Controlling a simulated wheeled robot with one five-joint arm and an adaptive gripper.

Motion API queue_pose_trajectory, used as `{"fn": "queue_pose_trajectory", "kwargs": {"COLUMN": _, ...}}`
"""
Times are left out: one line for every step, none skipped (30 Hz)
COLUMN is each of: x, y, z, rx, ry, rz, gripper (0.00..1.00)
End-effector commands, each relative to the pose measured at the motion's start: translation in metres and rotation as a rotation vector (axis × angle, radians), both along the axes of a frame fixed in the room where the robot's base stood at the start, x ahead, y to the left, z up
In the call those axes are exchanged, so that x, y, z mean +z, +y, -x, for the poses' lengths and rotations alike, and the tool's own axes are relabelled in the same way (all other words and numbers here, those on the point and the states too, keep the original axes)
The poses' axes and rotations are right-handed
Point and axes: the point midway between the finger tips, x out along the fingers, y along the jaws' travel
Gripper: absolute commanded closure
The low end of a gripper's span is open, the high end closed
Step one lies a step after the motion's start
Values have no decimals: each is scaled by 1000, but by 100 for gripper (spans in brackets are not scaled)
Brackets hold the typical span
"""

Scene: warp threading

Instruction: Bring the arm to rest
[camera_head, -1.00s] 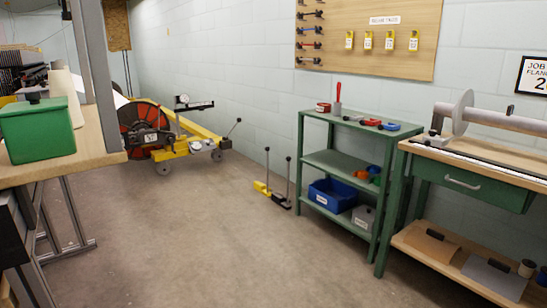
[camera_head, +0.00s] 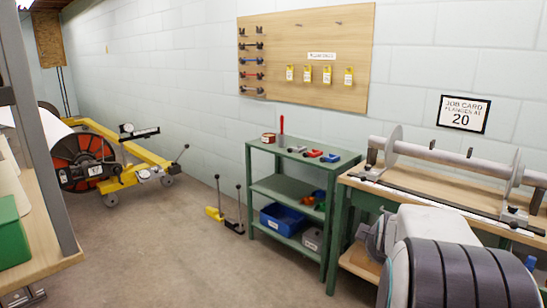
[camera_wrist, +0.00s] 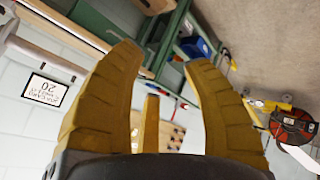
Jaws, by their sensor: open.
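My gripper (camera_wrist: 165,90) shows in the wrist view with its yellow ribbed fingers spread apart. Nothing is between the fingers. The wrist picture is turned, with the floor at the upper right and the wall at the lower left. In the head view, a white and dark grey part of my arm fills the lower right corner, in front of the bench. My gripper is not visible in the head view.
A green shelf cart (camera_head: 293,158) with tools stands by the wall. Right of it is a wooden bench (camera_head: 433,175) with a flanged roller (camera_head: 450,157). A yellow wheeled carriage (camera_head: 125,150) with a drum stands far left. A wooden table (camera_head: 40,275) is near left. The middle floor (camera_head: 165,240) is clear.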

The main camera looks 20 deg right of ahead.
Motion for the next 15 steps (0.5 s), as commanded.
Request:
{"fn": "queue_pose_trajectory", "kwargs": {"x": 28, "y": 35, "z": -5, "rx": 29, "ry": -3, "rz": -50, "gripper": 55}}
{"fn": "queue_pose_trajectory", "kwargs": {"x": 35, "y": 54, "z": -5, "rx": 38, "ry": -1, "rz": -84, "gripper": 55}}
{"fn": "queue_pose_trajectory", "kwargs": {"x": 43, "y": 79, "z": -4, "rx": 49, "ry": 2, "rz": -130, "gripper": 55}}
{"fn": "queue_pose_trajectory", "kwargs": {"x": 50, "y": 99, "z": -2, "rx": 56, "ry": 8, "rz": -165, "gripper": 55}}
{"fn": "queue_pose_trajectory", "kwargs": {"x": 56, "y": 117, "z": 1, "rx": 65, "ry": 16, "rz": -198, "gripper": 55}}
{"fn": "queue_pose_trajectory", "kwargs": {"x": 65, "y": 142, "z": 7, "rx": 73, "ry": 27, "rz": -243, "gripper": 55}}
{"fn": "queue_pose_trajectory", "kwargs": {"x": 70, "y": 160, "z": 13, "rx": 78, "ry": 39, "rz": -276, "gripper": 55}}
{"fn": "queue_pose_trajectory", "kwargs": {"x": 76, "y": 177, "z": 19, "rx": 83, "ry": 51, "rz": -306, "gripper": 55}}
{"fn": "queue_pose_trajectory", "kwargs": {"x": 83, "y": 198, "z": 29, "rx": 87, "ry": 69, "rz": -345, "gripper": 55}}
{"fn": "queue_pose_trajectory", "kwargs": {"x": 87, "y": 212, "z": 37, "rx": 89, "ry": 84, "rz": -371, "gripper": 55}}
{"fn": "queue_pose_trajectory", "kwargs": {"x": 92, "y": 225, "z": 45, "rx": 90, "ry": 99, "rz": -396, "gripper": 55}}
{"fn": "queue_pose_trajectory", "kwargs": {"x": 97, "y": 241, "z": 56, "rx": 92, "ry": 119, "rz": -426, "gripper": 55}}
{"fn": "queue_pose_trajectory", "kwargs": {"x": 101, "y": 252, "z": 65, "rx": 92, "ry": 135, "rz": -446, "gripper": 55}}
{"fn": "queue_pose_trajectory", "kwargs": {"x": 104, "y": 262, "z": 73, "rx": 91, "ry": 150, "rz": -464, "gripper": 55}}
{"fn": "queue_pose_trajectory", "kwargs": {"x": 108, "y": 273, "z": 84, "rx": 89, "ry": 170, "rz": -486, "gripper": 55}}
